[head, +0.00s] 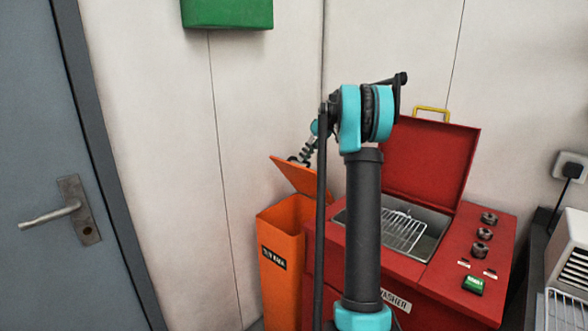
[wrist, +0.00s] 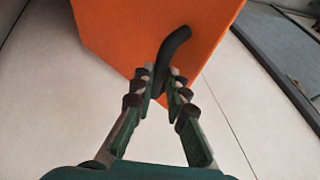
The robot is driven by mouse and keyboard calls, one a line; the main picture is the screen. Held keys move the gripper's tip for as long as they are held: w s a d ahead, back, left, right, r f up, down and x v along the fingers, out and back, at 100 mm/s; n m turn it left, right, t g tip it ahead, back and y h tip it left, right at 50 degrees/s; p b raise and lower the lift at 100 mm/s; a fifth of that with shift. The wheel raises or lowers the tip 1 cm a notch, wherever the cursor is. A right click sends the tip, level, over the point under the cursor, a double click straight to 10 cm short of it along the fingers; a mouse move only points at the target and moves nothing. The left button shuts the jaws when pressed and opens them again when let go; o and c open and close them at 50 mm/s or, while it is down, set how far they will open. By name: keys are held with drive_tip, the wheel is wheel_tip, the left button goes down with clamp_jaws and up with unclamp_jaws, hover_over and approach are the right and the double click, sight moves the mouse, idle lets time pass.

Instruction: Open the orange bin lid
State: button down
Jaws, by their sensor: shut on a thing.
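The orange bin (head: 285,232) stands in the corner, left of the red washer, with a dark label on its front. Its lid (head: 298,175) is raised and tilted, so the bin's mouth shows open. In the wrist view the orange lid (wrist: 125,30) fills the top, with a black curved handle (wrist: 175,48) on it. My gripper (wrist: 160,90) is shut on the handle, its fingers on either side of it. In the head view my gripper (head: 301,157) is small at the lid's upper side, partly hidden by my arm.
The red washer (head: 455,250) stands right beside the bin. Its red lid (head: 430,165) is up over a basin with a wire rack (head: 403,232). Pale walls close in behind. A grey door (head: 50,130) is at left, and a green box (head: 228,12) hangs above.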

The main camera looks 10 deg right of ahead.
drive_tip(key=w+d+y, duration=0.1)
drive_tip(key=w+d, duration=0.8)
drive_tip(key=d, duration=0.4)
drive_tip(key=shift+w+d+r+g, duration=0.2)
drive_tip(key=shift+w+r+g, duration=0.1)
drive_tip(key=shift+w, duration=0.05)
idle(0.6)
idle(0.3)
drive_tip(key=c, duration=1.6)
unclamp_jaws()
drive_tip(key=shift+w, duration=0.1)
drive_tip(key=shift+o, duration=0.3)
drive_tip(key=shift+a+r, duration=0.1)
drive_tip(key=shift+r, duration=0.05)
